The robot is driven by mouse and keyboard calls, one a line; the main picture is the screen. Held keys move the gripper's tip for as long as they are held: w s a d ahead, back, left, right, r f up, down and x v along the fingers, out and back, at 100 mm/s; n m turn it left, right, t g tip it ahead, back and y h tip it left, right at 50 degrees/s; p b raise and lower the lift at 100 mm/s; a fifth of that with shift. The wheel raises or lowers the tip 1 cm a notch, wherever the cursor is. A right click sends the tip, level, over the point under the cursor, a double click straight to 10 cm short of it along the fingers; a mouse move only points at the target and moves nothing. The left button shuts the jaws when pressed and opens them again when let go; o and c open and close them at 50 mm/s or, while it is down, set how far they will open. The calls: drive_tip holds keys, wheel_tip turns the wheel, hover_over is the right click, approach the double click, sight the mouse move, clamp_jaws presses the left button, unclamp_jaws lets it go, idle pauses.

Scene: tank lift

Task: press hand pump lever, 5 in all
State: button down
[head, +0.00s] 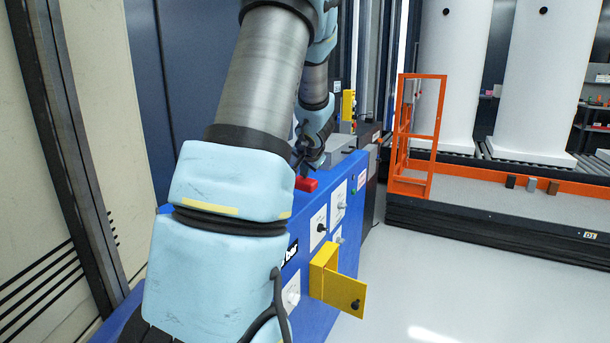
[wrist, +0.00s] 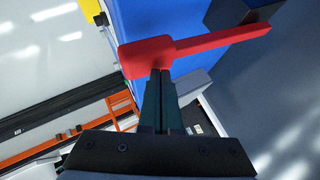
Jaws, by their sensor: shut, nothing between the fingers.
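The red hand pump lever (wrist: 205,43) shows in the wrist view as a long bar with a wide, flat end at the left. Its thin end runs to a dark block (wrist: 238,12) at the upper right. My gripper (wrist: 160,75) is shut, with its fingertips together at the wide end of the lever. They overlap its edge in the picture; I cannot tell whether they touch it. In the head view the lever's red end (head: 306,184) shows on top of the blue cabinet (head: 345,235), just below my gripper (head: 300,165). My arm hides much of the cabinet and the lever.
A yellow box with an open flap (head: 338,288) sticks out from the cabinet's front, beside several white panels with knobs. An orange rail frame (head: 410,140) and a low platform (head: 500,215) stand to the right, with white tanks (head: 450,70) behind. The grey floor (head: 450,290) is clear.

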drive_tip(key=shift+f+b, duration=1.15)
drive_tip(key=shift+b, duration=0.1)
idle(1.5)
drive_tip(key=shift+r+p, duration=2.35)
drive_tip(key=shift+r, duration=0.5)
wheel_tip(320, 180, up, 5)
drive_tip(key=p, duration=0.4)
idle(1.2)
